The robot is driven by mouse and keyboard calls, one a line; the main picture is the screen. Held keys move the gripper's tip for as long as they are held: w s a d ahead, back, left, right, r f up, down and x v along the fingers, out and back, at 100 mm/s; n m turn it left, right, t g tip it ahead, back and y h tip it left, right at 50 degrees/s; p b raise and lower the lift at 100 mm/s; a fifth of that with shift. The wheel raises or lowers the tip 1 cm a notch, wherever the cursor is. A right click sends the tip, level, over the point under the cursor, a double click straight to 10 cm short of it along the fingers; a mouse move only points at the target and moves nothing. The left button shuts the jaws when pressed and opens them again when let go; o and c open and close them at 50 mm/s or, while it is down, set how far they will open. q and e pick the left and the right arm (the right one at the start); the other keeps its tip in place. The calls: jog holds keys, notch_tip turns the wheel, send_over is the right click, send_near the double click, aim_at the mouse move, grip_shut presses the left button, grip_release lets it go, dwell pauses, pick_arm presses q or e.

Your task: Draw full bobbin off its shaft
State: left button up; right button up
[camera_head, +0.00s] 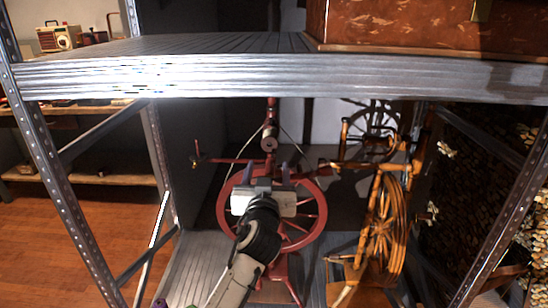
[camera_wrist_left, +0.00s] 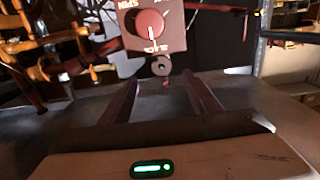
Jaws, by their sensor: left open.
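A red spinning wheel (camera_head: 318,222) stands on the lower shelf in the head view. A dark red upright part with a round grey end (camera_head: 268,143) sits above its wheel. My left gripper (camera_head: 266,176) is open below and in front of that part, its fingers apart. In the left wrist view, a red-brown box with a round red knob (camera_wrist_left: 149,25) and lettering lies beyond the open left gripper (camera_wrist_left: 160,84). A small grey ring (camera_wrist_left: 161,67) shows beneath the box, between the fingers and apart from them. I cannot clearly tell the bobbin. My right gripper is not visible.
A metal shelf board (camera_head: 180,74) runs across above my left arm, with a brown chest (camera_head: 420,22) on it. A wooden spinning wheel (camera_head: 384,228) stands close on the right. Metal shelf posts flank the bay. Wooden floor (camera_head: 60,240) is open at left.

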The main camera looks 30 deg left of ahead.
aim_at(270, 145)
pick_arm(q)
jog(key=shift+w+a+r, duration=0.3)
jog(key=shift+w+r, duration=0.05)
jog(key=shift+w, duration=0.1)
jog(key=b+x, duration=0.2)
jog(key=x, duration=0.7)
jog(key=shift+a+b, duration=0.1)
jog(key=shift+b, duration=0.2)
jog(key=shift+w+a, duration=0.2)
jog(key=shift+w, duration=0.15)
jog(key=shift+w+r, duration=0.1)
jog(key=shift+w, duration=0.05)
jog(key=c, duration=0.8)
